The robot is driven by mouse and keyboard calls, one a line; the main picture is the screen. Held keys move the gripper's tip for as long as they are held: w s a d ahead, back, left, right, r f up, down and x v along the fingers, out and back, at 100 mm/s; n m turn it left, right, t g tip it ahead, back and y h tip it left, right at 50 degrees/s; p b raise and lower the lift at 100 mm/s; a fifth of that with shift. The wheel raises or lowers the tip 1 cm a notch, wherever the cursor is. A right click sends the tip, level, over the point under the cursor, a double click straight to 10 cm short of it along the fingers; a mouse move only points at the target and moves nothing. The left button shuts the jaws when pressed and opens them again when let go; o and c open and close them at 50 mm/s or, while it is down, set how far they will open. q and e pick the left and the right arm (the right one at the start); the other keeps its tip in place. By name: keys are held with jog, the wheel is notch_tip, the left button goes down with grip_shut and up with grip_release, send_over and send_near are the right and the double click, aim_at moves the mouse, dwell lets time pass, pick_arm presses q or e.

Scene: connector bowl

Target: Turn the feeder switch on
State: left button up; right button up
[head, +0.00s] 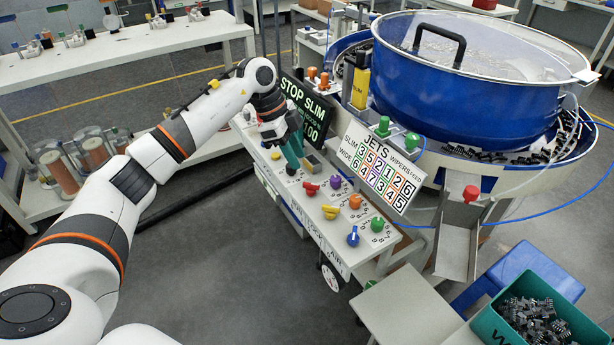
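A narrow white control bench (330,232) carries several coloured knobs: red (310,188), purple (336,182), yellow (330,211), orange (355,202), blue (352,236) and green (377,224). I cannot tell which control is the feeder switch; the small lettering is unreadable. My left gripper (291,163) has teal fingers pointing down over the far end of this bench, beyond the red knob. The fingers hide what is directly under them. I cannot tell whether they touch anything or how far apart they are. My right gripper is out of view.
A blue feeder bowl (455,90) with a clear lid stands behind the bench. A dark STOP SLIM sign (305,108) and a white JETS board (378,172) stand close to my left gripper. A teal bin (577,309) of black parts stands at lower right.

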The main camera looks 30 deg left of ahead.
aim_at(310, 184)
pick_arm(q)
jog(key=x, duration=0.7)
jog(key=shift+d+f, duration=0.2)
jog(key=shift+f, duration=0.1)
jog(key=shift+c, duration=0.5)
grip_shut()
